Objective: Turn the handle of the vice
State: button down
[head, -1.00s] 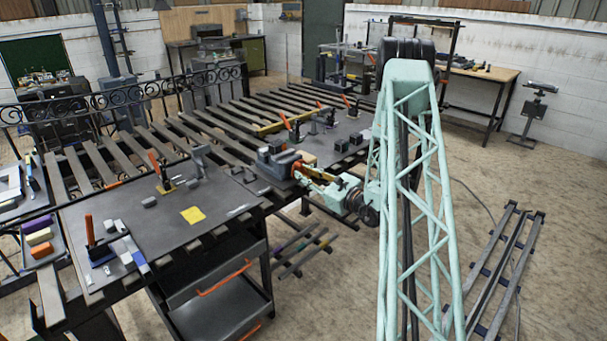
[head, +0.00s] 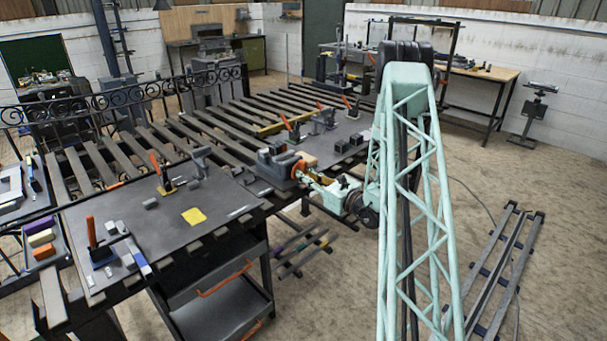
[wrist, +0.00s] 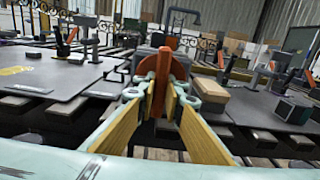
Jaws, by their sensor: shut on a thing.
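The vice (head: 274,160) is a grey block at the front edge of the slatted table, between two dark plates. Its orange handle shows in the head view (head: 300,169) and, as an upright bar with a round orange hub behind it, in the wrist view (wrist: 162,76). My gripper (head: 313,178) reaches the handle from the right. In the wrist view my gripper (wrist: 161,84) has its yellow-lined fingers on both sides of the orange bar, shut on it. The lower part of the vice is hidden behind the fingers in the wrist view.
A wooden block (wrist: 225,102) lies close to the right of my fingers. Dark plates with clamps flank the vice: left plate (head: 130,225), right plate (head: 350,125). A drawer cart (head: 215,290) stands below the table. The floor to the right holds metal rails (head: 490,265).

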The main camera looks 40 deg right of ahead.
jog(key=shift+m, duration=0.8)
jog(key=c, duration=2.7)
grip_release()
jog(key=shift+s, duration=0.15)
jog(key=shift+s+d, duration=0.2)
jog(key=shift+s, duration=2.75)
jog(key=shift+s+d, duration=0.15)
jog(key=shift+s, duration=2.75)
